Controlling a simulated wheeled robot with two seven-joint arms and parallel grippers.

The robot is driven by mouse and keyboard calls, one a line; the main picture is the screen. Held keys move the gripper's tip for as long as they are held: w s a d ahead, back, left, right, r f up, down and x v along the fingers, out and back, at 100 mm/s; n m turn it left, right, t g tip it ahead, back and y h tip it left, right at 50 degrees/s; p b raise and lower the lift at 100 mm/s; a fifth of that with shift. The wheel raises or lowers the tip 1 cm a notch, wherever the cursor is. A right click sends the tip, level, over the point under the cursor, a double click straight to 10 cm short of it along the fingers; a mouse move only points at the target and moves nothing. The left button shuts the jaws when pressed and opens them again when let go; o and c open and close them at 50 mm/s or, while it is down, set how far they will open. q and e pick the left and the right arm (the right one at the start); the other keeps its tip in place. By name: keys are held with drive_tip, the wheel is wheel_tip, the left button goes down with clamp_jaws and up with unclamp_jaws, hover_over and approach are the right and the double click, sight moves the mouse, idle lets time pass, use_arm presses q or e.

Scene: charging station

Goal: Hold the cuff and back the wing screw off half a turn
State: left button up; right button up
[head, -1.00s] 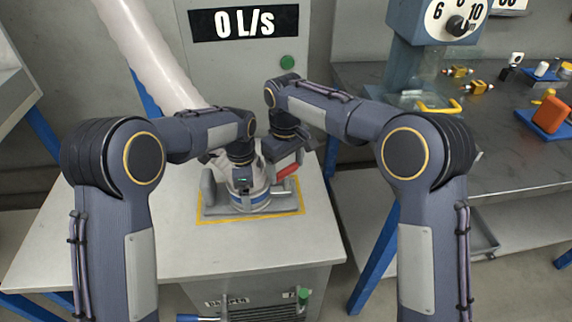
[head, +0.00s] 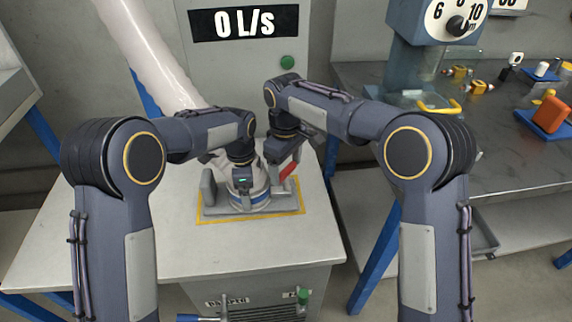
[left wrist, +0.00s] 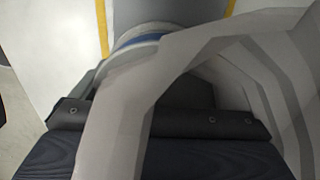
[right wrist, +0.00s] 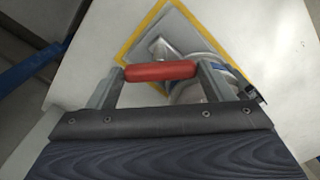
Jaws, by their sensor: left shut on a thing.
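The pale cuff (head: 253,183), with a blue band near its base, stands upright on a grey plate (head: 280,207) on the bench. My left gripper (head: 243,182) is shut on the cuff from the near left side; pale curved surfaces hide its fingertips in the left wrist view. The wing screw shows as a red bar (head: 288,170) at the cuff's right side. In the right wrist view the red bar (right wrist: 160,71) spans between the fingers of my right gripper (right wrist: 160,73), its ends against both fingertips.
A yellow outline (head: 222,221) surrounds the plate on the white bench (head: 130,235). A ribbed white hose (head: 150,55) slants down from the upper left. A display (head: 243,23) behind reads 0 L/s. A dark side table (head: 480,150) holds small parts.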

sight(285, 169)
drive_tip(key=o, duration=0.4)
wheel_tip(285, 169, up, 12)
idle(0.5)
use_arm(q)
drive_tip(key=o, duration=0.8)
drive_tip(key=shift+r, duration=0.1)
